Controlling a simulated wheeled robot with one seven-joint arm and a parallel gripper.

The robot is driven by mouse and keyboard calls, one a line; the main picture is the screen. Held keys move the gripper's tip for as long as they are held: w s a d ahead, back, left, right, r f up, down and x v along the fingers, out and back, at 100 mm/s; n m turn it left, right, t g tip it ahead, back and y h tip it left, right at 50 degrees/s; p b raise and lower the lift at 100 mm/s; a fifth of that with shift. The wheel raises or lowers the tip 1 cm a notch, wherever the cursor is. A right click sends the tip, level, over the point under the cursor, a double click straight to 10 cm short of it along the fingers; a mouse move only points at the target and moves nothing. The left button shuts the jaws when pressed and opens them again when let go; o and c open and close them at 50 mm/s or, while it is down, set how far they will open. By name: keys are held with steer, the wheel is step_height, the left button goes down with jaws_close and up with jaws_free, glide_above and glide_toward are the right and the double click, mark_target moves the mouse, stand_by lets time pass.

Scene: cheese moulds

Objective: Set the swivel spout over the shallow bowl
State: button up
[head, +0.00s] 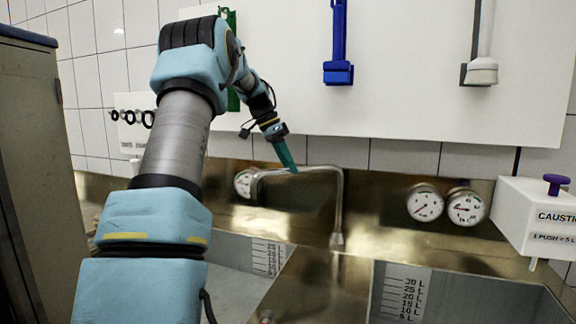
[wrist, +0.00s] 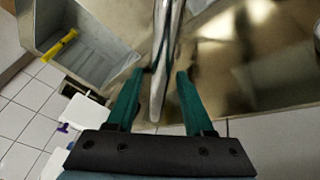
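The swivel spout (head: 310,169) is a bent metal tube on an upright between two sink bowls. Its arm points left, with its down-turned end toward the left bowl (head: 225,250). The right bowl (head: 470,290) has a litre scale on its back wall. I cannot tell from these views which bowl is shallower. My gripper (head: 290,165) is at the spout's horizontal arm. In the wrist view my gripper's green fingers (wrist: 160,72) are apart, with the spout (wrist: 159,85) running between them and gaps showing at its sides.
Gauges (head: 425,203) sit on the metal back panel behind the spout. A white caustic dispenser (head: 540,215) is at the right. A blue brush (head: 338,70) hangs above. A yellow object (wrist: 62,45) lies in a bowl in the wrist view. A metal cabinet (head: 30,180) stands left.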

steer(key=shift+o, duration=0.3)
steer(key=shift+a+r, duration=0.1)
steer(key=shift+w+a+r, duration=0.1)
steer(key=shift+r, duration=0.15)
steer(key=b+v, duration=0.1)
steer(key=v, duration=0.9)
